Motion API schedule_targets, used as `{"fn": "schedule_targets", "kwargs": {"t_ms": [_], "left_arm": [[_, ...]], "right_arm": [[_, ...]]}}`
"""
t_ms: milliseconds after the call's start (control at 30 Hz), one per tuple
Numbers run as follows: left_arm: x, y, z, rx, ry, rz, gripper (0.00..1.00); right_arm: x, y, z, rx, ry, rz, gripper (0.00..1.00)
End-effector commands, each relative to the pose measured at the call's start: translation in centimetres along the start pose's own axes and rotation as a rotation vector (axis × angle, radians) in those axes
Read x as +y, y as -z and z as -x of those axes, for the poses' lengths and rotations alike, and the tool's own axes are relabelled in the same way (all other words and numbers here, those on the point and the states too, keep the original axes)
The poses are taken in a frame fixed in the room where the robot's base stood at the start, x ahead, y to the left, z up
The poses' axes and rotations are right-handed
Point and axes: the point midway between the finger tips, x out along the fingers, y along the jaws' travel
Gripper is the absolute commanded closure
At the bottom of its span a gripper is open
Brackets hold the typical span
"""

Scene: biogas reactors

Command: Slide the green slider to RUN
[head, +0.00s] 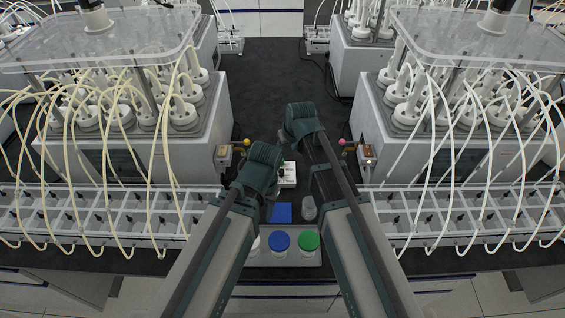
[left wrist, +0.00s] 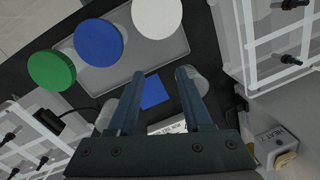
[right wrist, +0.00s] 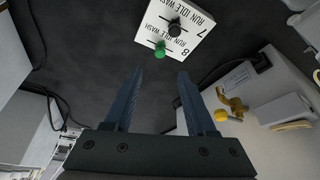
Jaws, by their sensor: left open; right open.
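The white slider panel (right wrist: 180,28) lies at the top of the right wrist view, lettered RUN IDLE WASH, with 7 and 8. The green slider (right wrist: 160,48) is a small knob on the row marked 8; I cannot tell its exact stop. A black slider (right wrist: 175,28) sits on the row marked 7. My right gripper (right wrist: 160,72) is open and empty, its fingertips apart from the green knob.
A grey tray (head: 262,258) at the front holds jars with blue (head: 279,240), green (head: 308,240) and white lids. A blue square (head: 282,212) lies behind it. Reactor boxes (head: 200,150) with tubing stand on both sides. The dark bench behind the panel is clear.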

Motion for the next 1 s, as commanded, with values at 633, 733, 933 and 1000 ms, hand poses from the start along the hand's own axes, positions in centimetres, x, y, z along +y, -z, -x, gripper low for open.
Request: {"fn": "schedule_targets", "kwargs": {"t_ms": [633,733,933,1000], "left_arm": [[0.8,0.5,-8.6,0.000,0.000,0.001,0.50],[0.8,0.5,-8.8,0.000,0.000,0.001,0.50],[0.8,0.5,-8.6,0.000,0.000,0.001,0.50],[0.8,0.5,-8.6,0.000,0.000,0.001,0.50]], "right_arm": [[0.0,-0.1,-9.4,0.000,0.000,0.000,0.44],[0.0,0.0,-9.5,0.000,0.000,0.000,0.44],[0.0,0.0,-9.4,0.000,0.000,0.000,0.44],[0.0,0.0,-9.4,0.000,0.000,0.000,0.51]]}}
